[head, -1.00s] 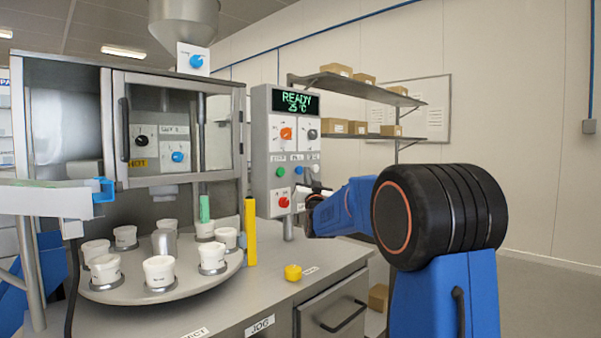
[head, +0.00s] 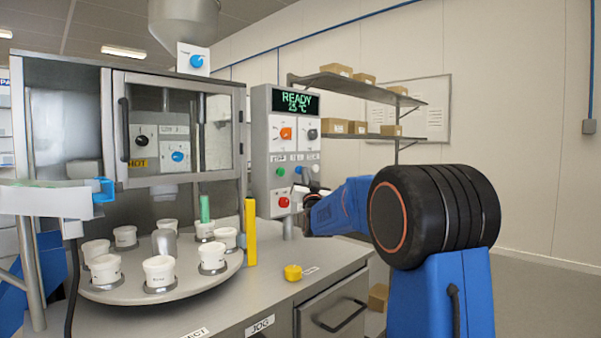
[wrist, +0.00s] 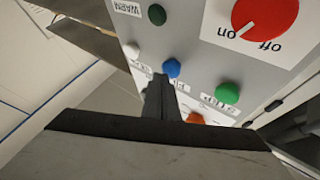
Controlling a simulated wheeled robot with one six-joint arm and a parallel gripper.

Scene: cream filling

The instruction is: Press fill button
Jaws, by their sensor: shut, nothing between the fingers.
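The control panel (head: 262,150) stands right of the machine's glass cabinet, its display reading READY and 25 °C. In the wrist view, which is upside down, the blue button (wrist: 171,68) sits beside a label that my gripper partly hides; this looks like the fill button. A green button (wrist: 228,93) with the STEP label is beside it. My gripper (wrist: 160,85) is shut and empty, its tip very close to the blue button. I cannot tell whether it touches.
A white button (wrist: 132,49) and a dark green lamp (wrist: 157,14) are near the blue button. A turntable (head: 120,293) with several white cups stands at left. A yellow post (head: 250,232) and a yellow knob (head: 293,272) are on the counter below.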

